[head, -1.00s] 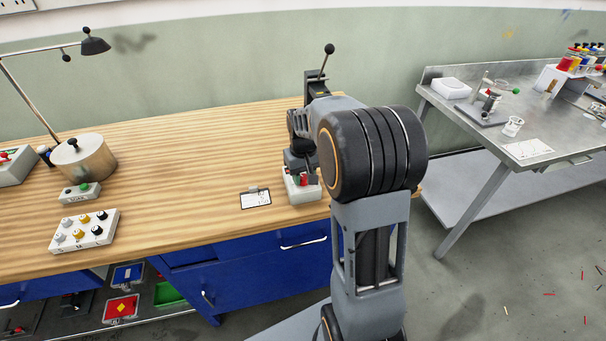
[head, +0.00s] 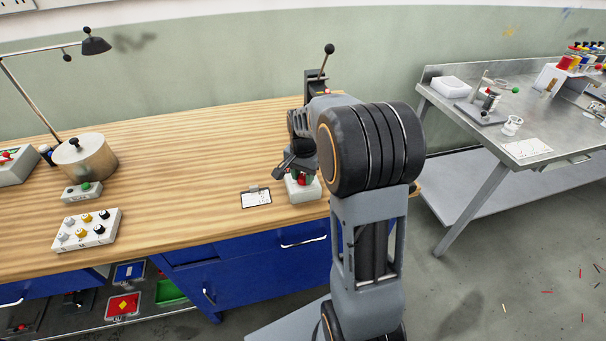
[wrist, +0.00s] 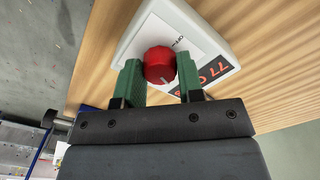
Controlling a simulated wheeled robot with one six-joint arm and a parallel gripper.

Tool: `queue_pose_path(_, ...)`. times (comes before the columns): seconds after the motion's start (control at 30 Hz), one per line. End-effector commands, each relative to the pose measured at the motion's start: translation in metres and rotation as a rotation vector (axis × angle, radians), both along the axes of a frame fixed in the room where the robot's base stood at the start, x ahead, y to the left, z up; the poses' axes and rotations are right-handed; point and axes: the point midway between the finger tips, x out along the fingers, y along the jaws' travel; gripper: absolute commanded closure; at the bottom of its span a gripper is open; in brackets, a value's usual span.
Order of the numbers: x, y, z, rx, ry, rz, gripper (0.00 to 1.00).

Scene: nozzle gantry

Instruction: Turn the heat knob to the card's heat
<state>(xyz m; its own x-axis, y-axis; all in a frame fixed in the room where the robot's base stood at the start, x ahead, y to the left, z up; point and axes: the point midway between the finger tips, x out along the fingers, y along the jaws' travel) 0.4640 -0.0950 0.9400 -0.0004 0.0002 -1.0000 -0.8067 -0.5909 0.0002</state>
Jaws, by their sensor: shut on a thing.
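The heat knob (wrist: 160,65) is red with a pale pointer line and sits on a white control box. In the wrist view my gripper (wrist: 160,80) has its green fingers on both sides of the knob, shut on it. The box (wrist: 228,55) has a red lit display (wrist: 205,75), partly hidden by a finger; I read "77" on it. In the head view the box (head: 306,193) stands near the bench's front edge, under my gripper (head: 300,180). The card (head: 256,198) lies on the bench just left of the box; its writing is too small to read.
A white box with several small knobs (head: 86,231), a green-button box (head: 82,191) and a metal pot (head: 84,158) stand at the bench's left. A lever stand (head: 318,85) is behind my arm. The middle of the bench is clear.

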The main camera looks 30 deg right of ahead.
Motion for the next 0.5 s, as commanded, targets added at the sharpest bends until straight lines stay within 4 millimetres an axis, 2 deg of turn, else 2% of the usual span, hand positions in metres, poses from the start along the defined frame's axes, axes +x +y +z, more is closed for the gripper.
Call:
queue_pose_path(0.2, 0.0008, -0.0002, 0.001, -0.001, -0.003, -0.105, 0.89)
queue_pose_path(0.5, 0.0008, -0.0003, 0.0009, -0.001, -0.004, -0.171, 0.89)
